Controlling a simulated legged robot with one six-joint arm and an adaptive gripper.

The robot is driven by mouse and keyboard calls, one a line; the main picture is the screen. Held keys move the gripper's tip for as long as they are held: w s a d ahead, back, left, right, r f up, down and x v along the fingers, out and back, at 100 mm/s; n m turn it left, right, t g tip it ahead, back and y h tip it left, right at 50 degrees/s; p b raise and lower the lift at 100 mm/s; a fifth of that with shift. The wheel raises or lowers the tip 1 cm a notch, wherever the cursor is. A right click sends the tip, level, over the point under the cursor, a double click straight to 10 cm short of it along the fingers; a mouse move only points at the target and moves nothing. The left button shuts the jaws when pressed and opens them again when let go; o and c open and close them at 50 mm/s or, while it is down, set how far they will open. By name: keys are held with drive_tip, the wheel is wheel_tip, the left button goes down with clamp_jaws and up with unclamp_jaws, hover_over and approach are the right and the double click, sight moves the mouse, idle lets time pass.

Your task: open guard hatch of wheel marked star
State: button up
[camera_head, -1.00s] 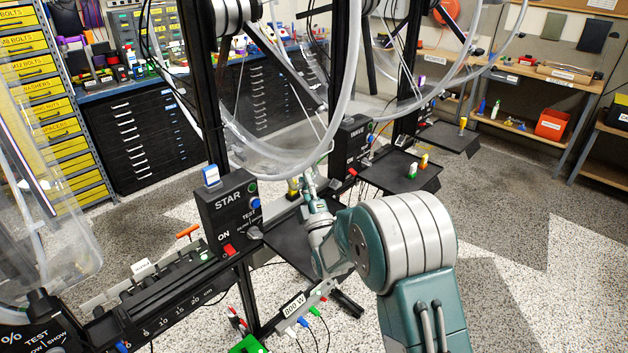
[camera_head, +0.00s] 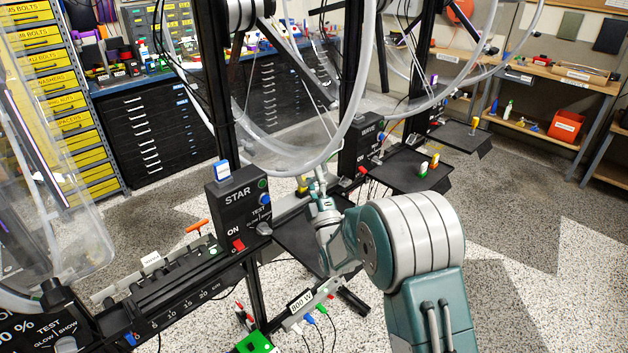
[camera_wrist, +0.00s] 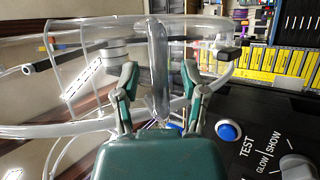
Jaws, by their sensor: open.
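The black control box marked STAR (camera_head: 237,207) stands in the middle of the head view, below a large clear acrylic wheel guard (camera_head: 285,168). My gripper (camera_head: 319,184) is small in that view, right of the STAR box and close under the guard's lower rim. In the wrist view my gripper (camera_wrist: 160,62) is open, its fingers apart. A clear upright acrylic piece (camera_wrist: 157,75) shows between the fingers; I cannot tell whether they touch it. A blue button (camera_wrist: 228,131) and TEST lettering show at right. I cannot make out the hatch's latch or hinge.
A WAVE box (camera_head: 366,138) and its wheel stand beyond, right of STAR. A black shelf (camera_head: 298,240) lies below my gripper. A slotted rail with a cm scale (camera_head: 180,290) and another clear guard (camera_head: 75,200) are at left. Speckled floor is open at right.

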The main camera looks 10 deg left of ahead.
drive_tip(key=v, duration=1.2)
drive_tip(key=shift+a, duration=0.1)
drive_tip(key=w+d+r+m+g+h, duration=0.3)
drive_tip(key=d+r+m+h, duration=0.1)
drive_tip(key=r, duration=0.2)
drive_tip(key=s+d+r+m+g+h, duration=0.4)
drive_tip(key=s+d+m, duration=0.15)
drive_tip(key=d, duration=0.25)
drive_tip(key=s+d+m+g+h, duration=0.1)
drive_tip(key=s+d+m+g, duration=0.2)
drive_tip(key=s, duration=0.5)
drive_tip(key=s+d+m+g, duration=0.2)
drive_tip(key=s+m+g, duration=0.1)
drive_tip(key=s, duration=0.6)
drive_tip(key=s+d+m+g+h, duration=0.1)
drive_tip(key=s+d+m+g, duration=0.2)
drive_tip(key=s, duration=0.6)
drive_tip(key=shift+d+m+h, duration=0.3)
drive_tip(key=shift+d+m, duration=0.05)
drive_tip(key=shift+m, duration=0.5)
